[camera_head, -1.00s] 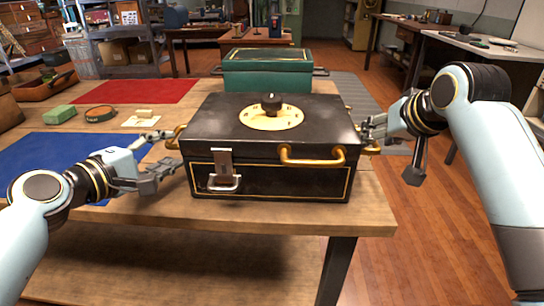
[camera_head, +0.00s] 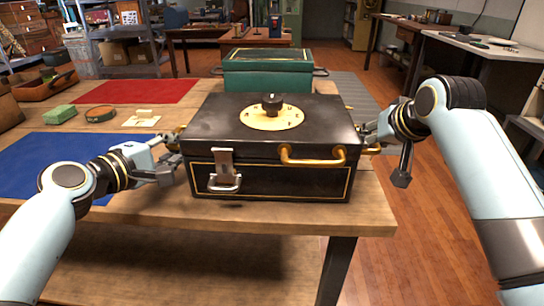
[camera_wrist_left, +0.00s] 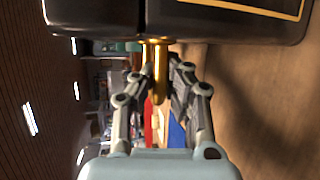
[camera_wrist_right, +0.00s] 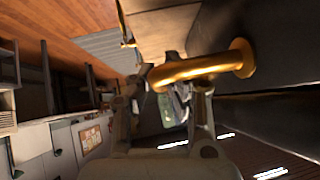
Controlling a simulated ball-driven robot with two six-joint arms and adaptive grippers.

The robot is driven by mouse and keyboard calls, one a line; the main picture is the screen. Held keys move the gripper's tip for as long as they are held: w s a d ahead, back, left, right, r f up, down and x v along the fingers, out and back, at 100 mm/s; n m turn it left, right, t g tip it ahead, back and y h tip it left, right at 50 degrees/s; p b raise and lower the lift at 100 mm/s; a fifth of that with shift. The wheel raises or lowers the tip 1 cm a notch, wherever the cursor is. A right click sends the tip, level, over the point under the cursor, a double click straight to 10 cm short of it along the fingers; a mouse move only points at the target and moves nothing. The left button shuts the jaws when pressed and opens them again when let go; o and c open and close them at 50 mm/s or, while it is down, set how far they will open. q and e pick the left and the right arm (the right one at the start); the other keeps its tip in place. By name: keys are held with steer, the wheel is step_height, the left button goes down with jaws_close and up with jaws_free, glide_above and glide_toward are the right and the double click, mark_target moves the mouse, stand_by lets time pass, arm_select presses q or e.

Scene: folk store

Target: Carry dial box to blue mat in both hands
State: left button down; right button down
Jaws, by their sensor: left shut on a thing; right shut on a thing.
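The dial box (camera_head: 225,137) is black with gold trim, a round dial on its lid, a front clasp and brass handles. It is at the front of the wooden table, right of the blue mat (camera_head: 60,160). My left gripper (camera_head: 176,160) is shut on its left brass handle, which shows between the fingers in the left wrist view (camera_wrist_left: 160,75). My right gripper (camera_head: 368,140) is shut on the right brass handle, seen in the right wrist view (camera_wrist_right: 200,68). A dark strip under the box's front edge suggests a small gap; I cannot tell whether it is fully off the table.
A green box (camera_head: 267,73) stands behind the dial box. The table's front edge (camera_head: 290,222) is close to the box.

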arm_select(q)
steer(key=shift+w+r, duration=0.15)
steer(key=shift+r, duration=0.1)
arm_select(e)
steer(key=shift+w+d+r, duration=0.1)
steer(key=shift+d+r, duration=0.05)
